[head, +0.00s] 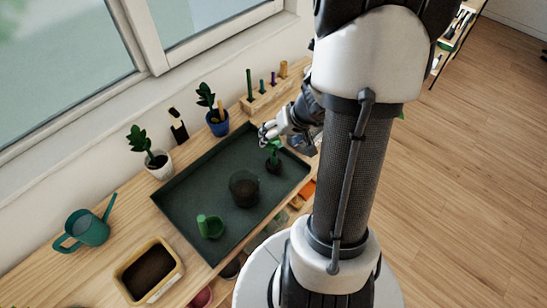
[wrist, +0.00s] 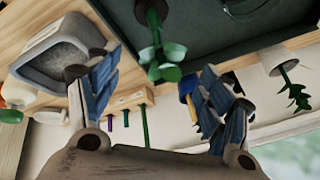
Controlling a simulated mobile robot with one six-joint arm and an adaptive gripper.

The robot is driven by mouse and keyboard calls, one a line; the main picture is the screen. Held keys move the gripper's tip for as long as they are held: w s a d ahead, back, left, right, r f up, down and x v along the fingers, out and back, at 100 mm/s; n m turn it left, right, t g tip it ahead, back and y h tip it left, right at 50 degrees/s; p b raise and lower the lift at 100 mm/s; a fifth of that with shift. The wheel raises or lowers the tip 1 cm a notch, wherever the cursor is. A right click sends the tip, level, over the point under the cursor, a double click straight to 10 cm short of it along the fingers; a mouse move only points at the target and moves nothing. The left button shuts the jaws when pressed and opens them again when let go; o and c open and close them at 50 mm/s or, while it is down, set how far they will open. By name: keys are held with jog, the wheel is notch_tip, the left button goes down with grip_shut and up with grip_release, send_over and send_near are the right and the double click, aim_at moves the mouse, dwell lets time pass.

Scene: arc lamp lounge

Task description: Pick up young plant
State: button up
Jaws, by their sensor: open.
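The young plant (head: 273,157) has green leaves on a short stem above a dark soil plug. It stands upright in the far right part of the dark green tray (head: 185,190). In the wrist view the young plant (wrist: 160,55) shows upside down, its leaves between my fingertips and its soil plug (wrist: 150,10) cut by the top edge. My gripper (head: 268,132) is just above and behind the plant in the head view. In the wrist view my gripper (wrist: 162,65) is open, with a finger on each side of the leaves and a gap to both.
A dark pot (head: 244,192) and a green scoop (head: 209,227) are in the tray. Potted plants (head: 158,165) (head: 217,122) and a tool rack (head: 262,98) line the wall. A grey square container (wrist: 62,55) is close to one finger. A watering can (head: 88,229) and soil box (head: 148,272) stand left.

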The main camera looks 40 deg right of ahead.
aim_at(276, 141)
jog(key=shift+b+x, duration=1.1)
jog(key=shift+x, duration=1.65)
jog(key=shift+s+a, duration=0.15)
jog(key=c, duration=1.6)
jog(key=shift+o, duration=0.2)
